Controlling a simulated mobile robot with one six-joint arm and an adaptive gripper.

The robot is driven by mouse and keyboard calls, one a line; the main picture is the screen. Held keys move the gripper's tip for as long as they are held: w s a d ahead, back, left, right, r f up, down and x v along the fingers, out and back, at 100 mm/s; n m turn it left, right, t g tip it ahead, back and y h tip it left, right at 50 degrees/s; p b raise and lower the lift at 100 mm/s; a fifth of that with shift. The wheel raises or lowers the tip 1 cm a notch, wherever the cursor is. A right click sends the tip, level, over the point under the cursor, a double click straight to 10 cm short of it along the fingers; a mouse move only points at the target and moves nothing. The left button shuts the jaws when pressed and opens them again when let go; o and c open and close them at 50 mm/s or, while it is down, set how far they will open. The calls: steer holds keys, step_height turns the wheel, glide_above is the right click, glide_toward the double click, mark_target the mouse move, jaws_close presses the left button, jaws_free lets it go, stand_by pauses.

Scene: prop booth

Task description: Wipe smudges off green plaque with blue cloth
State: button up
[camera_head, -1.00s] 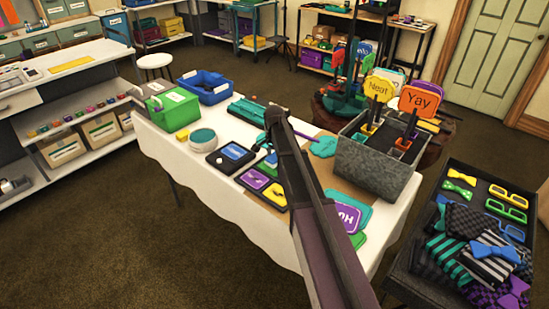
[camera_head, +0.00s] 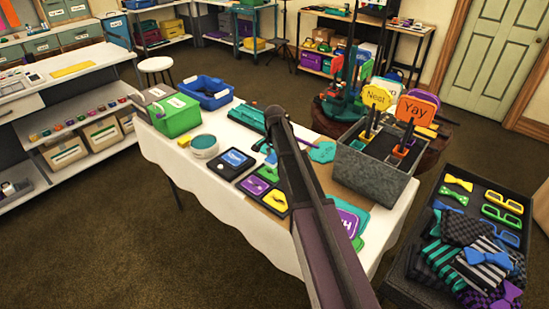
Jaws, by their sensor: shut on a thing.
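My dark arm rises from the bottom of the view and reaches over the white-covered table (camera_head: 255,232). My gripper is hidden behind the arm, so its fingers and what they hold do not show. A green plaque edge (camera_head: 357,243) shows beside the arm at the table's front right, next to a purple-faced plaque (camera_head: 350,222). Most of the green one is covered, and no smudges can be made out. I cannot pick out the blue cloth for certain; a small blue patch (camera_head: 271,158) shows just left of the arm.
A grey box (camera_head: 375,178) with paddle signs stands on the table's right. Black trays (camera_head: 233,163) lie left of the arm. A green box (camera_head: 178,114) and blue bin (camera_head: 207,91) stand at the far left. A black case (camera_head: 409,262) of bow ties is at right.

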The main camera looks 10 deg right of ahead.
steer(key=shift+r+p, duration=1.15)
steer(key=shift+r, duration=0.2)
steer(key=shift+s+f, duration=0.1)
